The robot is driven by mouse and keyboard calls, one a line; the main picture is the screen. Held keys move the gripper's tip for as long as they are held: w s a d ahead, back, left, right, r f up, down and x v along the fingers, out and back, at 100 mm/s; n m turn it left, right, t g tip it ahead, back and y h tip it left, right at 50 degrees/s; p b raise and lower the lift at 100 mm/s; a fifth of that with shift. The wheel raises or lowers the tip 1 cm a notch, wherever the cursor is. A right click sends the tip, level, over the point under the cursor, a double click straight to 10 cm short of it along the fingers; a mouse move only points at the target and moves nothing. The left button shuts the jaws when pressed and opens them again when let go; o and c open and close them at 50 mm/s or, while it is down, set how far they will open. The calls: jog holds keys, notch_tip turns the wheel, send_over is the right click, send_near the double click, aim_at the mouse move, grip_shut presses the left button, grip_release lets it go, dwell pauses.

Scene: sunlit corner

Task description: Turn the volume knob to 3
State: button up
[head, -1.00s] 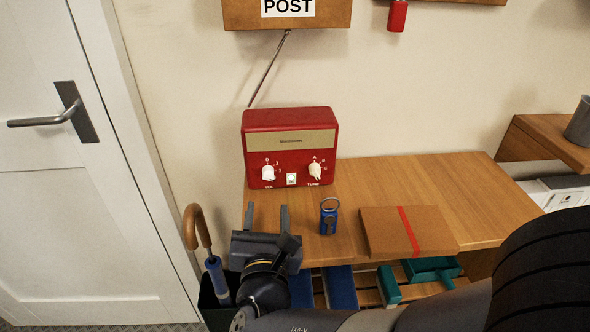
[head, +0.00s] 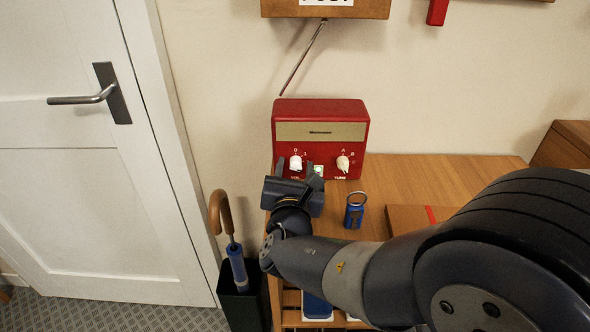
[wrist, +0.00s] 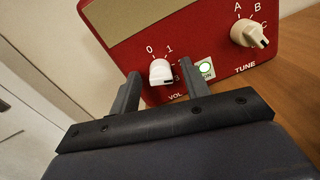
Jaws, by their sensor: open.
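The red radio (head: 321,112) stands at the back left of the wooden shelf against the wall. Its white volume knob (head: 296,162) is at the lower left of the front. In the wrist view, the volume knob (wrist: 161,72) shows with marks 0 and 1 above it; the other marks are partly hidden by a finger. My gripper (head: 295,168) is open in front of the radio. In the wrist view its fingers (wrist: 160,84) stand left and right of the volume knob, apart from it. The knob's dark pointer mark faces the lower right.
The cream tune knob (wrist: 249,34) and a lit ON button (wrist: 205,68) are right of the volume knob. A blue keyring object (head: 354,212) and a brown box (head: 405,217) lie on the shelf. An umbrella (head: 237,265) stands in a black bin at left.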

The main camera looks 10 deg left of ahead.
jog(key=shift+c, duration=0.6)
jog(key=c, duration=0.8)
jog(key=shift+c, duration=0.2)
jog(key=shift+f+m+b, duration=0.1)
jog(key=shift+m+b, duration=0.3)
jog(key=shift+b, duration=0.3)
jog(key=shift+f+m+b, duration=0.1)
jog(key=shift+m+b, duration=0.4)
jog(key=shift+b, duration=0.45)
jog(key=m+b, duration=0.2)
jog(key=b, duration=0.1)
jog(key=m+b, duration=0.2)
jog(key=b, duration=0.1)
jog(key=shift+m+b, duration=0.35)
jog(key=shift+m, duration=0.05)
jog(key=shift+r+m+b, duration=0.2)
jog(key=shift+m+b, duration=0.3)
jog(key=shift+b, duration=0.05)
